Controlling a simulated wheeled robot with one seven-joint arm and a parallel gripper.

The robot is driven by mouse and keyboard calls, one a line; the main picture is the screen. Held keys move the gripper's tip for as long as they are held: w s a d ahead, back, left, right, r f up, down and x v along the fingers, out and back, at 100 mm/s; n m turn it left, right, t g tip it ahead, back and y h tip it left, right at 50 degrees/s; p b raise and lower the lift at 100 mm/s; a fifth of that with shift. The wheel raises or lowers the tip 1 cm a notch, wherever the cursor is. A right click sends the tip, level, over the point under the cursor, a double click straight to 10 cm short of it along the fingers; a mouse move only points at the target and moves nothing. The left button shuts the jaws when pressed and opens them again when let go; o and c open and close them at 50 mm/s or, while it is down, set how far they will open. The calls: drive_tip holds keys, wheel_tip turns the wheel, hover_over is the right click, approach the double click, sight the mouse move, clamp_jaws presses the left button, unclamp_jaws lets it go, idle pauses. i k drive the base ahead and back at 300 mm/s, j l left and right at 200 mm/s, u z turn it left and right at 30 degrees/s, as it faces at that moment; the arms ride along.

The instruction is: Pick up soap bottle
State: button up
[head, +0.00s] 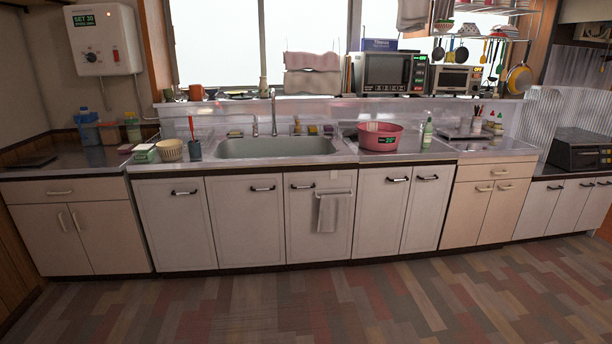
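A green soap bottle (427,131) with a white pump top stands upright on the counter. It is just right of a pink basin (380,136), and the two are close together. Another green bottle (132,127) stands at the far left of the counter near blue-lidded containers; I cannot tell what it holds. My gripper is not in the head view.
The metal counter (465,146) has a sink (275,147) left of the basin. A scale-like appliance (462,134) and a utensil cup are right of the bottle. A microwave (381,73) sits on the ledge behind. The floor (310,300) before the cabinets is clear.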

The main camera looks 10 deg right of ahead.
sight(426, 135)
drive_tip(key=i+z, duration=0.1)
drive_tip(key=i, duration=0.85)
drive_tip(key=i+j+z, duration=0.1)
drive_tip(key=i, duration=0.8)
drive_tip(key=i+l, duration=0.2)
drive_tip(key=i, duration=0.3)
drive_tip(key=i+l+z, duration=0.1)
drive_tip(key=i+l, duration=0.15)
drive_tip(key=i, duration=0.3)
drive_tip(key=i+l, duration=0.15)
drive_tip(key=i, duration=0.35)
drive_tip(key=i+l+u, duration=0.1)
drive_tip(key=i+l, duration=0.35)
drive_tip(key=l, duration=0.25)
drive_tip(key=i+l+u, duration=0.15)
drive_tip(key=i+l, duration=0.1)
drive_tip(key=l, duration=0.1)
